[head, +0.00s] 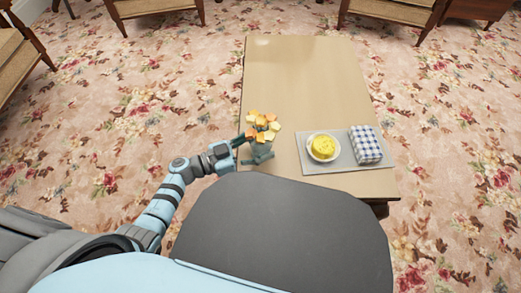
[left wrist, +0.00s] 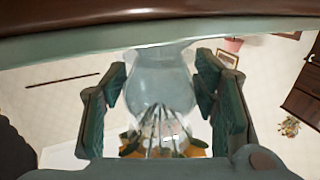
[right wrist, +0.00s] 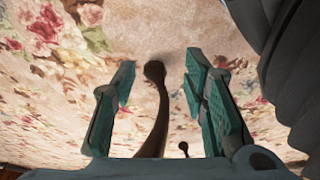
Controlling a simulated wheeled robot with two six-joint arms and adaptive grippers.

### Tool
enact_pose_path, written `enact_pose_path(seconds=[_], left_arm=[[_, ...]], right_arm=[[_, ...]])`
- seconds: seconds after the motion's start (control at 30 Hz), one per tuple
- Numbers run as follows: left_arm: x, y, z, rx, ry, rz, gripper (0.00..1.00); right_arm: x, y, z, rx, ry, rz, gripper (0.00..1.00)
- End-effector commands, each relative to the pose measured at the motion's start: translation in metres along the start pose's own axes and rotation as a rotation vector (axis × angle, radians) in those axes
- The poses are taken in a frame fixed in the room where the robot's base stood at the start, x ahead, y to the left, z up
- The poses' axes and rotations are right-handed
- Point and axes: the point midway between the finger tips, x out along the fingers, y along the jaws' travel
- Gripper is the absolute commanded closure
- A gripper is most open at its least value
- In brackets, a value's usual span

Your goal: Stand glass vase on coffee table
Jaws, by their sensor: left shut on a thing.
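The glass vase (head: 262,149) with orange and yellow flowers (head: 262,126) is upright at the near left part of the wooden coffee table (head: 300,80). My left gripper (head: 256,154) is shut on it from the left. In the left wrist view the clear vase (left wrist: 160,85) is between the two fingers, upside down in the picture, with stems inside. Its base appears close to a surface at the top; I cannot tell whether it touches the tabletop. My right gripper (right wrist: 158,85) is open and empty, low over the carpet, and outside the head view.
A grey placemat (head: 318,166) on the table's right holds a white plate with a yellow food item (head: 324,147) and a blue checked napkin (head: 366,144). The table's far half is clear. Chairs (head: 155,8) stand beyond it. A curved wooden leg (right wrist: 155,115) shows behind my right fingers.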

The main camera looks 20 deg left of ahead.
Motion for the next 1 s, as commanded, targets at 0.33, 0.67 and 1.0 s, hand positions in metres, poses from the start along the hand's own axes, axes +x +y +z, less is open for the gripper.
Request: enact_pose_path(seconds=[0.33, 0.67, 1.0], left_arm=[[0.0, 0.0, 0.008, 0.0, 0.002, -0.001, 0.86], [0.0, 0.0, 0.012, -0.001, 0.002, 0.0, 0.86], [0.0, 0.0, 0.011, -0.001, 0.0, -0.001, 0.25]], right_arm=[[-0.007, -0.001, -0.006, -0.009, -0.007, -0.001, 0.6], [-0.014, -0.002, -0.011, -0.017, -0.011, -0.001, 0.6], [-0.015, -0.002, -0.01, -0.017, -0.015, -0.001, 0.6]])
